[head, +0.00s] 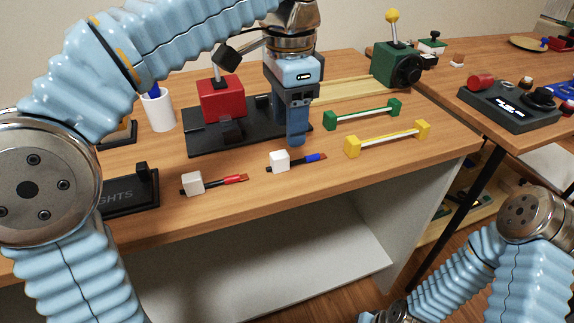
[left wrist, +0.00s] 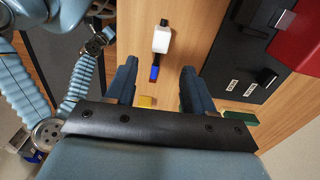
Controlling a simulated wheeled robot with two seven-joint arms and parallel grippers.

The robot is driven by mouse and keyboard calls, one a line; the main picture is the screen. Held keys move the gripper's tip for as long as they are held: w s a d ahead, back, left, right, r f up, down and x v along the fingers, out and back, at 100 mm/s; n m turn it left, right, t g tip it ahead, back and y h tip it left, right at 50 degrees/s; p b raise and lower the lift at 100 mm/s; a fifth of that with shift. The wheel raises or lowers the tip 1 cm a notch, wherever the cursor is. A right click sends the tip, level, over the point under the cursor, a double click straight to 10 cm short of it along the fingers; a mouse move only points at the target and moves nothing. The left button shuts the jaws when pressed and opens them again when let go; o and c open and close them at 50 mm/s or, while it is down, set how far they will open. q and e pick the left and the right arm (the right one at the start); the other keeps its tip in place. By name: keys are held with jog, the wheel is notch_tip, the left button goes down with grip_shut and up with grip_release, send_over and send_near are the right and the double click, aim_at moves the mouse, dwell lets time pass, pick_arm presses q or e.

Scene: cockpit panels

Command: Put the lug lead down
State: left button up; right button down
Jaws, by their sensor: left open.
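Two lug leads lie flat on the wooden table, each with a white block, a dark middle and a coloured sleeve. The blue-sleeved lead (head: 281,161) is nearer my left gripper; the red-sleeved lead (head: 193,184) lies left of it. My left gripper (head: 297,140) points down, open, just behind the blue-sleeved lead. In the left wrist view, that lead's white block (left wrist: 162,40) lies beyond the gap between my open fingers (left wrist: 158,88), with nothing between them. My right arm is at the lower right; its fingers cannot be made out.
A black base with a red switch box (head: 221,99) stands behind the leads. Green (head: 362,114) and yellow (head: 387,138) end-block bars lie to the right. A white cup (head: 158,110) and a dark labelled panel (head: 130,192) are left. The table's front edge is close to the leads.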

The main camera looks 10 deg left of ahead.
aim_at(287, 152)
pick_arm(q)
notch_tip(287, 152, down, 5)
jog(key=shift+s+a+f+b, duration=0.15)
jog(key=shift+f+b, duration=0.05)
jog(key=shift+b, duration=0.45)
jog(key=shift+c, duration=0.3)
grip_shut()
